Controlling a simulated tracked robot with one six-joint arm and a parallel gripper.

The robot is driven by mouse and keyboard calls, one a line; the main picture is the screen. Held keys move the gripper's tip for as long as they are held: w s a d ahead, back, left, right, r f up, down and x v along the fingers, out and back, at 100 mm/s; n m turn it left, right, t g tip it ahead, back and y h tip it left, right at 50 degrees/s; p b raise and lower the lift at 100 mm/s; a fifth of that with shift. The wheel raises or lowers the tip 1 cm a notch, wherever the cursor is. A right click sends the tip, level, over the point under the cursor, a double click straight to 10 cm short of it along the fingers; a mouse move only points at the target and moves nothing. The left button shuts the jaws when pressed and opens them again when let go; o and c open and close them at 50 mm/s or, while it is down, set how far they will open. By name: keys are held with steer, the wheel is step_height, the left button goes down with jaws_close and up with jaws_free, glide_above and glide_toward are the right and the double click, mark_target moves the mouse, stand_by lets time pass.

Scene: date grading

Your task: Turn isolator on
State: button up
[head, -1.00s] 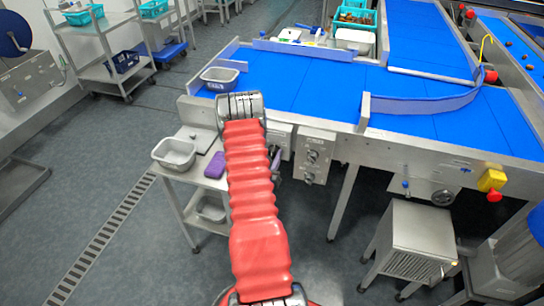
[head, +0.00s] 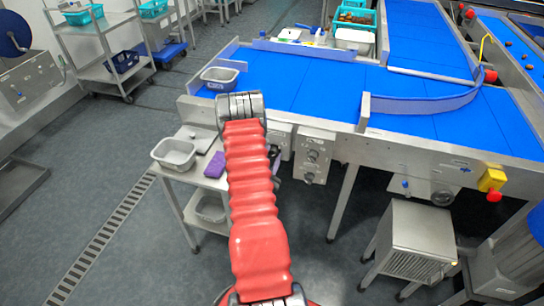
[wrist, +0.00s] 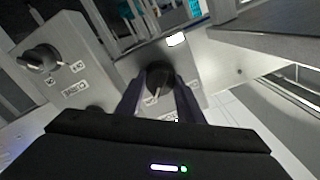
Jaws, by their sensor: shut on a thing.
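In the wrist view, a black rotary knob (wrist: 158,76) sits on a grey box face with small labels below it. My gripper (wrist: 159,88) has its two dark fingers on either side of this knob and is shut on it. The labels are too small and blurred to read, so I cannot tell the switch position. In the head view, my red-sleeved arm covers most of the gripper and the knob. Part of a grey box (head: 283,138) shows just right of the arm, under the conveyor edge.
A grey control box (head: 313,152) with knobs hangs right of the arm; a black knob (wrist: 38,57) also shows at left in the wrist view. The blue conveyor (head: 310,85) lies above. A steel side table with a grey tub (head: 174,153) and purple sponge (head: 215,165) stands left.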

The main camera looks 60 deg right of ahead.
steer(key=shift+a+f, duration=0.15)
steer(key=shift+f, duration=0.05)
stand_by(0.3)
steer(key=o, duration=1.1)
steer(key=shift+r, duration=0.1)
steer(key=shift+c, duration=0.2)
steer(key=s+a, duration=0.2)
steer(key=a, duration=1.1)
steer(key=shift+a, duration=0.25)
